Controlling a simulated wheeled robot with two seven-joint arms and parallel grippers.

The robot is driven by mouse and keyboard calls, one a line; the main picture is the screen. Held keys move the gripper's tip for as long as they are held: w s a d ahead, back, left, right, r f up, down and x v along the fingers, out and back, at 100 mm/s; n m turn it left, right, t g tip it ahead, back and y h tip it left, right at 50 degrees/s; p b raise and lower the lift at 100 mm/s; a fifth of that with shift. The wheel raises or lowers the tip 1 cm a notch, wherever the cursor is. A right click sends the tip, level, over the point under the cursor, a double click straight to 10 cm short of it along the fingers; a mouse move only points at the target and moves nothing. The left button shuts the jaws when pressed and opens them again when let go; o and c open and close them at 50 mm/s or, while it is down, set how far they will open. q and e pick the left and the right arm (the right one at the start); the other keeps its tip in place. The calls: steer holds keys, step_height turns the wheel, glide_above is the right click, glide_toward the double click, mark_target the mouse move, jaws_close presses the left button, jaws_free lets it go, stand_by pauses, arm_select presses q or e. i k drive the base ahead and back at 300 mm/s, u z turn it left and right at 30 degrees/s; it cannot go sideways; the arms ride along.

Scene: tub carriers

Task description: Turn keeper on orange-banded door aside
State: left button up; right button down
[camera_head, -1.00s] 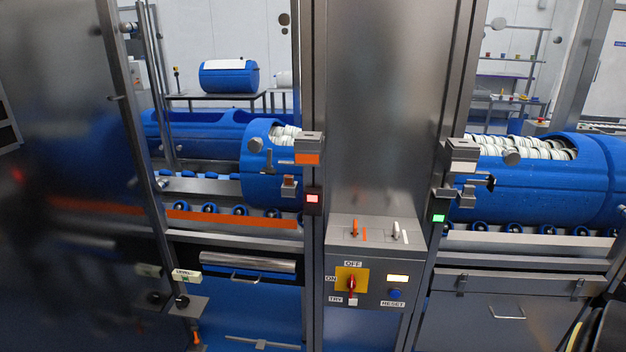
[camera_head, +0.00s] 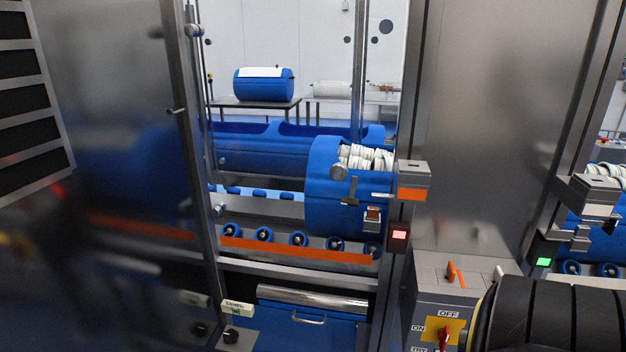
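The orange-banded door (camera_head: 297,251) is the clear panel of the left bay, with an orange strip along its lower part. At its right edge, a dark keeper-like piece (camera_head: 350,191) stands upright beside a round grey knob (camera_head: 338,172). A grey latch block with an orange band (camera_head: 412,181) is on the post just right of it. A small metal fitting with an orange-red face (camera_head: 372,216) sits below. Whether the keeper overlaps the door's edge is too small to tell. Neither gripper is in view; a dark ribbed part at lower right looks like my own arm.
Behind the door lies a blue tub (camera_head: 325,206) with white rolls, on rollers. A red light (camera_head: 399,234) is on the middle post, a green light (camera_head: 544,262) on the right one. A control box (camera_head: 425,300) with a red switch stands below. A steel post (camera_head: 195,150) rises at left.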

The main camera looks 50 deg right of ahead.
mark_target(350, 201)
steer(key=z, duration=0.65)
steer(key=i, duration=1.1)
steer(key=z, duration=1)
